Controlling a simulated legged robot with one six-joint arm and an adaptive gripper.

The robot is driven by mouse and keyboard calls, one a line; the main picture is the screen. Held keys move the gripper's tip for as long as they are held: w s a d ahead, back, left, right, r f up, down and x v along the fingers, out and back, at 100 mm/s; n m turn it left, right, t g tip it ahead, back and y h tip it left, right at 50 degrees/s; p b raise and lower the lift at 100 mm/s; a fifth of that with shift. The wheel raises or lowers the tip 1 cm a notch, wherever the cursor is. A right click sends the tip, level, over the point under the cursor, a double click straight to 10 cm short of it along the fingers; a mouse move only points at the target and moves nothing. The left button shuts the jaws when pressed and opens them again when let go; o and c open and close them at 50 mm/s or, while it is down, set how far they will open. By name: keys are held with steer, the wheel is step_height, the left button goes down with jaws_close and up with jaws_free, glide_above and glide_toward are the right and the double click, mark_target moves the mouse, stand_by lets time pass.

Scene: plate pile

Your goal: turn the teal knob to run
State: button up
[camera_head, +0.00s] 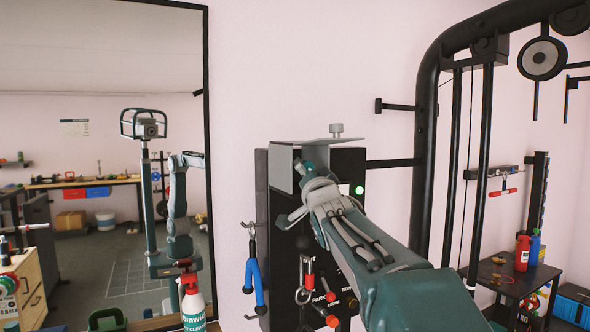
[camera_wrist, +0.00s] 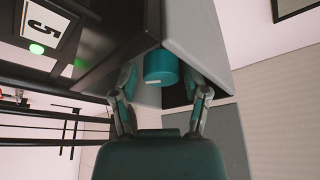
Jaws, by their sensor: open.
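In the wrist view the teal knob (camera_wrist: 160,66) is a short cylinder with a pale mark on its near edge, on the dark panel. My gripper (camera_wrist: 162,84) is open, one finger on each side of the knob. I cannot tell whether either finger touches it. In the head view my gripper (camera_head: 303,178) is at the top of the black control panel (camera_head: 286,240), under a grey metal hood (camera_head: 281,168). The hood and my arm hide the knob there. I cannot read the knob's setting.
A lit green lamp (camera_head: 360,190) is on the panel, also in the wrist view (camera_wrist: 37,48). Red-tipped levers (camera_head: 309,283) sit below. A black exercise frame (camera_head: 426,130) stands right; a mirror (camera_head: 207,120) stands left.

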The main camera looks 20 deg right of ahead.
steer(key=shift+x, duration=0.8)
jaws_close()
